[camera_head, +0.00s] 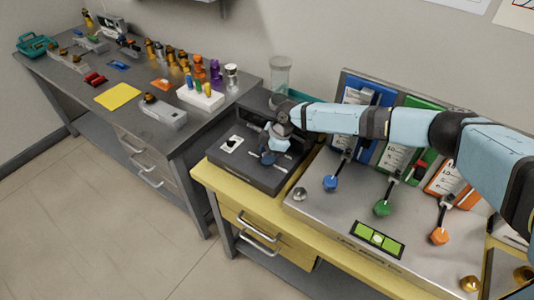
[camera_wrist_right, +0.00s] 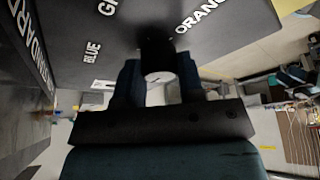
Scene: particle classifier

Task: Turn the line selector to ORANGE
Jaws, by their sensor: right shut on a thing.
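The line selector's black knob (camera_wrist_right: 157,45) with a pale end sits between the fingers of my right gripper (camera_wrist_right: 158,85) in the right wrist view. The gripper is shut on it. The dark panel around it shows the labels BLUE (camera_wrist_right: 92,53), part of GREEN (camera_wrist_right: 106,8) and ORANGE (camera_wrist_right: 201,14). I cannot tell which label the knob points to. In the head view my right gripper (camera_head: 270,150) is at the dark grey machine (camera_head: 247,172) on the yellow bench, and it hides the knob. My left gripper is not in view.
To the right of the machine is a metal console (camera_head: 320,212) with blue (camera_head: 330,183), green (camera_head: 382,208) and orange (camera_head: 438,236) lever knobs. A clear cylinder (camera_head: 280,74) stands behind. A grey bench (camera_head: 75,75) at left holds several small parts.

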